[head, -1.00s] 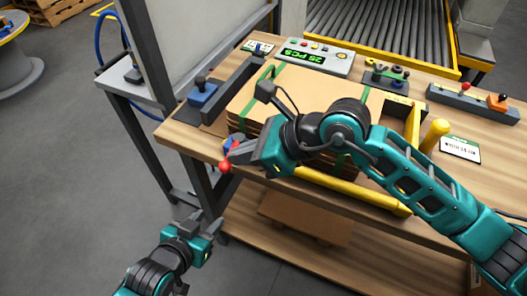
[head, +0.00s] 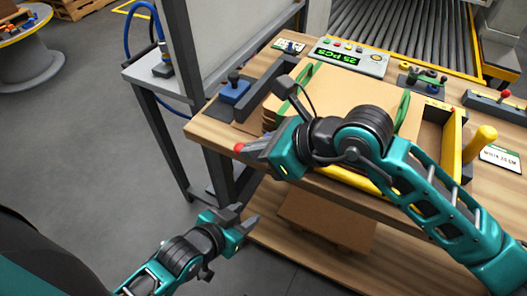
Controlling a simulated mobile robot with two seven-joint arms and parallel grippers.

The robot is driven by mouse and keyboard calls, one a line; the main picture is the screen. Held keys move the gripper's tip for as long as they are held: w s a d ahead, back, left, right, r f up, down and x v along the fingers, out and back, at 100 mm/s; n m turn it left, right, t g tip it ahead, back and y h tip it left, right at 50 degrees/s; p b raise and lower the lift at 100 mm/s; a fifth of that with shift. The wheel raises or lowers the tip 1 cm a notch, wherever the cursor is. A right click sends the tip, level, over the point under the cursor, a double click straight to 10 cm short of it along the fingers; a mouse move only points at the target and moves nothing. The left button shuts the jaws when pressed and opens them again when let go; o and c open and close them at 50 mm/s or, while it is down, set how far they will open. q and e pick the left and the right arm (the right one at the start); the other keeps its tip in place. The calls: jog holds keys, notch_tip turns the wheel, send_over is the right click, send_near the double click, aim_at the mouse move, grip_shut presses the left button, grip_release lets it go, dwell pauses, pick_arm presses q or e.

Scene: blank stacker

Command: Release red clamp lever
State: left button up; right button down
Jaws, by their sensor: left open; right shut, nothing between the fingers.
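The red knob (head: 238,147) of the clamp lever shows at the front left edge of the workbench, right by the fingertips of my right gripper. The rest of the lever is hidden behind that gripper. My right gripper (head: 252,148) is shut with nothing between its fingers, and I cannot tell whether it touches the knob. My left gripper (head: 250,221) is open and empty, low in front of the bench. A stack of brown cardboard blanks (head: 339,93) with green straps lies on the bench, partly covered by my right arm.
A yellow frame (head: 457,143) and yellow post (head: 479,142) stand right of the stack. A blue clamp (head: 234,91) sits at the left. A control box reading 25 PCS (head: 346,58) is behind. Cardboard (head: 330,222) lies on the lower shelf.

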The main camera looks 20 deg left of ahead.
pick_arm(q)
jog(key=shift+w+d, duration=0.2)
pick_arm(e)
jog(key=shift+w+a+f, duration=0.1)
jog(key=shift+a, duration=0.15)
jog(key=shift+w+a, duration=0.1)
dwell(0.4)
